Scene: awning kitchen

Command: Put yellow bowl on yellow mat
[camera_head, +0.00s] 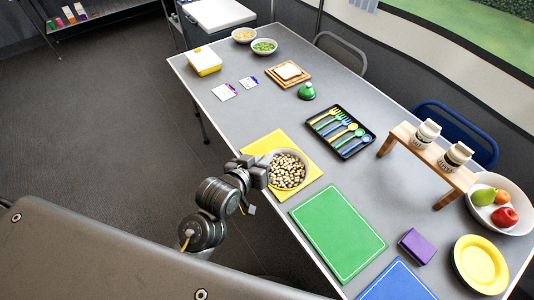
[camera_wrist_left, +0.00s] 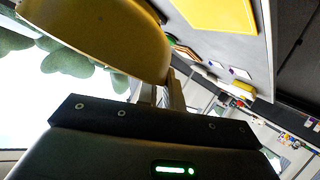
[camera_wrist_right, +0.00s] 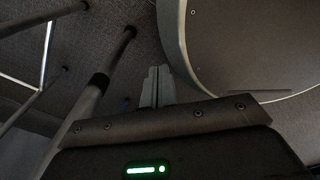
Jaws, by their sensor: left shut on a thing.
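The yellow bowl (camera_head: 304,182), filled with brown and pale nut-like pieces, shows over the lower right part of the yellow mat (camera_head: 262,146) in the head view. My left gripper (camera_head: 262,172) is shut on the bowl's left rim. In the left wrist view the bowl's yellow outside (camera_wrist_left: 110,38) is at the fingers (camera_wrist_left: 168,92), and the mat (camera_wrist_left: 215,12) shows apart from it. The bowl looks raised above the mat; its height is hard to tell. My right gripper (camera_wrist_right: 157,86) is shut and empty, away from the table.
A green mat (camera_head: 338,235) and a blue mat (camera_head: 398,283) lie in front. A black cutlery tray (camera_head: 345,151) is behind the bowl. A purple box (camera_head: 417,246), yellow plates (camera_head: 480,264), a wooden stand (camera_head: 400,134) and a fruit bowl (camera_head: 515,222) are to the right.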

